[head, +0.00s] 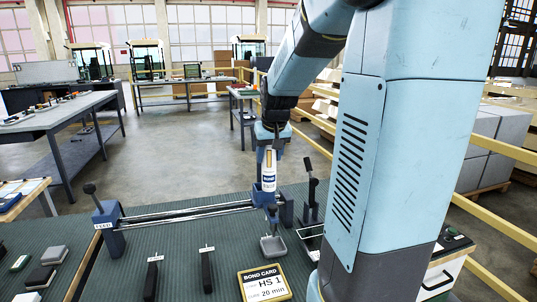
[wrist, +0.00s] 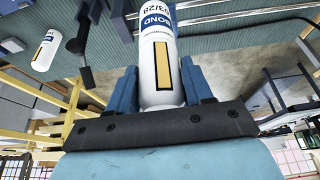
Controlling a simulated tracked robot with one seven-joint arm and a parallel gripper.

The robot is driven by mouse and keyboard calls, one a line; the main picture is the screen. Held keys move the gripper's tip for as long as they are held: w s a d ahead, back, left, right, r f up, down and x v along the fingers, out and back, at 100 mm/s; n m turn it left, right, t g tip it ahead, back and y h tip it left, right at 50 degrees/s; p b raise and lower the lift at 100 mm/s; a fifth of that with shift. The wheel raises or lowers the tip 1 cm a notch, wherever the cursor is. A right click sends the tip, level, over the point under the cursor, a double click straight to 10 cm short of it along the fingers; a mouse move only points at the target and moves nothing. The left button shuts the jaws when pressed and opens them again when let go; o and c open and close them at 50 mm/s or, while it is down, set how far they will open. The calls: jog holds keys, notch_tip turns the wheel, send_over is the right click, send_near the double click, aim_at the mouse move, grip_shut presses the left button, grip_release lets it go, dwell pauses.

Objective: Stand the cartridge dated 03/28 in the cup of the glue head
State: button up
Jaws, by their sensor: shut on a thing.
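My gripper (head: 268,148) points down and is shut on a white cartridge (head: 269,172) with a blue band, held upright. In the wrist view the blue fingers (wrist: 163,88) flank the cartridge (wrist: 160,60), whose label reads BOND and 03/28, with an orange strip. The blue glue head (head: 266,197) sits at the right end of the rails, directly below the cartridge. The cartridge's lower end meets the glue head in the picture; I cannot tell if it is inside the cup. A second white cartridge (wrist: 46,48) shows in the wrist view.
Twin rails (head: 185,213) run left to a blue end block (head: 108,228). A lever (head: 309,180) stands right of the glue head. A small grey tray (head: 273,246), a bond card (head: 264,284) reading HS 1 and black-handled tools (head: 206,270) are in front.

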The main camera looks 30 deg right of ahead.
jog(key=shift+w, duration=0.3)
jog(key=w+d+f, duration=0.1)
jog(key=w+f, duration=0.4)
jog(key=w, duration=0.1)
jog(key=shift+w+d, duration=0.15)
dwell(2.6)
jog(key=shift+f, duration=1.1)
dwell(1.5)
jog(key=o, duration=1.4)
